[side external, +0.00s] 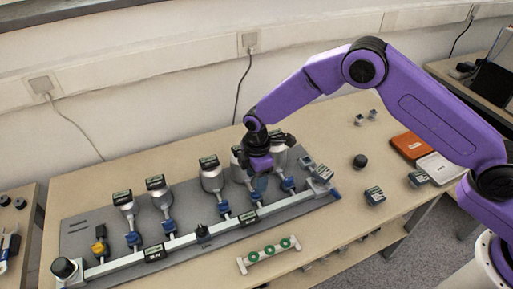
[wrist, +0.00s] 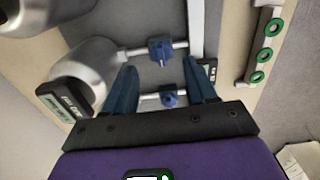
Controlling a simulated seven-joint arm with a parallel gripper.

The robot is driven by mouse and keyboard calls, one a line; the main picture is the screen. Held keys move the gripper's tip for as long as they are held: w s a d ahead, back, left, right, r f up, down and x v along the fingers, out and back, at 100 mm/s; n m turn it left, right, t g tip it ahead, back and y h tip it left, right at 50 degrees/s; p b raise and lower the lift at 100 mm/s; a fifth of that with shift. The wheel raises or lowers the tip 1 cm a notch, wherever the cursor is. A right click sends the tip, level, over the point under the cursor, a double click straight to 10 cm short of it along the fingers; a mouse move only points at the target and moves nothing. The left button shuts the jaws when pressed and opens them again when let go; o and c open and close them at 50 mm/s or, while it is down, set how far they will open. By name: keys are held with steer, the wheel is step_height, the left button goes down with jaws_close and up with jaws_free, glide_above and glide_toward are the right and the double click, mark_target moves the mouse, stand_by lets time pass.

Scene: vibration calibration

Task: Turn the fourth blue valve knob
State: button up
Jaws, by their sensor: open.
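A row of blue valve knobs runs along the rig in the side external view. The fourth from the left (side external: 256,196) sits below my gripper (side external: 259,177) and is partly covered by it. The third knob (side external: 224,207) is to its left and the fifth (side external: 288,184) to its right. In the wrist view my gripper (wrist: 160,66) is open, its blue fingers spread. One blue knob (wrist: 160,50) shows just beyond the fingertips, and another (wrist: 169,98) shows in the gap between the fingers. I cannot tell whether either finger touches a knob.
Metal flasks (side external: 211,179) with dark labelled caps stand behind the knobs. A pale rail (side external: 180,242) runs in front, with a yellow valve (side external: 100,248) at left. A green-ringed strip (side external: 269,253) lies in front. An orange case (side external: 411,146) and a black knob (side external: 360,161) lie right.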

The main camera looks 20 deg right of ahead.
step_height(320, 180, up, 13)
steer(key=shift+f, duration=0.15)
stand_by(0.6)
steer(key=s+d+r+m, duration=0.2)
steer(key=s+d+r, duration=0.3)
steer(key=s+d, duration=0.45)
steer(key=s+d+r+m, duration=0.2)
steer(key=s+d+r, duration=0.4)
steer(key=s, duration=0.7)
steer(key=s+d+f+m, duration=0.1)
steer(key=s+d, duration=0.9)
steer(key=shift+s+d+f+m, duration=0.2)
steer(key=shift+s+f+m, duration=0.1)
steer(key=shift+f, duration=0.1)
